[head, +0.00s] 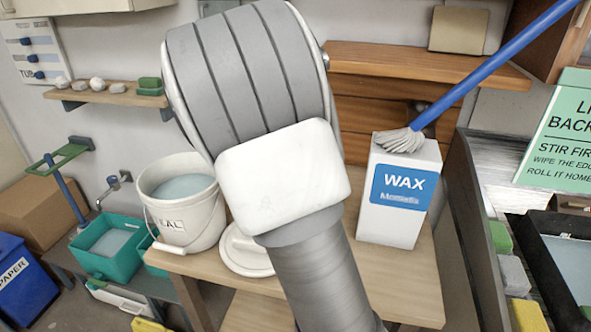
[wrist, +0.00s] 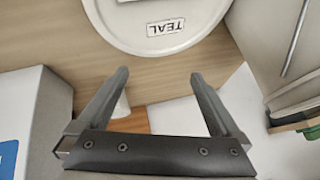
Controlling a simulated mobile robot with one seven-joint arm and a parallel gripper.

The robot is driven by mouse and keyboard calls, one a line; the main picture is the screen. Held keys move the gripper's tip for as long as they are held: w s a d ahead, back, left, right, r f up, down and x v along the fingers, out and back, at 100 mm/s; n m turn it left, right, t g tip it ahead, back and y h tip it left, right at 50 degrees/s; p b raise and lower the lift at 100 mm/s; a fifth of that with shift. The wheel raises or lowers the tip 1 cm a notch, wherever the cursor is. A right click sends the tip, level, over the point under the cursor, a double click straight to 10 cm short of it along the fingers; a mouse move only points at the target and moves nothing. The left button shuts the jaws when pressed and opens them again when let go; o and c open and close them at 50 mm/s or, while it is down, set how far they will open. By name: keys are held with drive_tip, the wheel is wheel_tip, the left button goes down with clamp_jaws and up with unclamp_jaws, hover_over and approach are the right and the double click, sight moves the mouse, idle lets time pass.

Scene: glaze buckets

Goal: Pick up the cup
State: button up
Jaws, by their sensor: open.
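No cup shows clearly in either view. In the wrist view a small white rounded thing (wrist: 122,106) shows just inside the left finger, partly hidden by it. It may be the cup, but I cannot tell. My gripper (wrist: 157,78) is open, with its two dark fingers wide apart over the wooden table and nothing visibly held. In the head view my arm hides the gripper and the middle of the table.
A white lid labelled TEAL (wrist: 190,40) lies on the table (head: 400,290) beyond my fingertips. A glaze bucket (head: 190,225) stands left of my arm. A tall WAX box (head: 390,220) with a blue-handled brush (head: 480,75) stands right. Trays line the far right.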

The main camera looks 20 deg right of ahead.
drive_tip(key=d+f+h, duration=0.1)
drive_tip(key=d, duration=0.1)
drive_tip(key=w+d+f+m+h, duration=0.1)
drive_tip(key=d, duration=0.1)
drive_tip(key=w+d+f+h, duration=0.1)
drive_tip(key=shift+w+d+f+h, duration=0.1)
drive_tip(key=shift+d+h, duration=0.3)
drive_tip(key=w+d+f+h, duration=0.1)
drive_tip(key=w+d+h, duration=0.1)
drive_tip(key=d, duration=0.3)
drive_tip(key=w+d+f+m+h+b, duration=0.1)
drive_tip(key=w+d+h, duration=0.1)
drive_tip(key=d, duration=0.3)
drive_tip(key=w+d+h+b, duration=0.1)
drive_tip(key=w+d, duration=0.2)
drive_tip(key=d, duration=0.2)
drive_tip(key=shift+w+d+f+m+h, duration=0.25)
drive_tip(key=shift+d+f+m+h, duration=0.05)
drive_tip(key=shift+f+h, duration=0.1)
drive_tip(key=shift+t, duration=0.3)
drive_tip(key=x, duration=0.5)
drive_tip(key=shift+a+f, duration=0.1)
drive_tip(key=shift+f, duration=0.25)
drive_tip(key=c, duration=1)
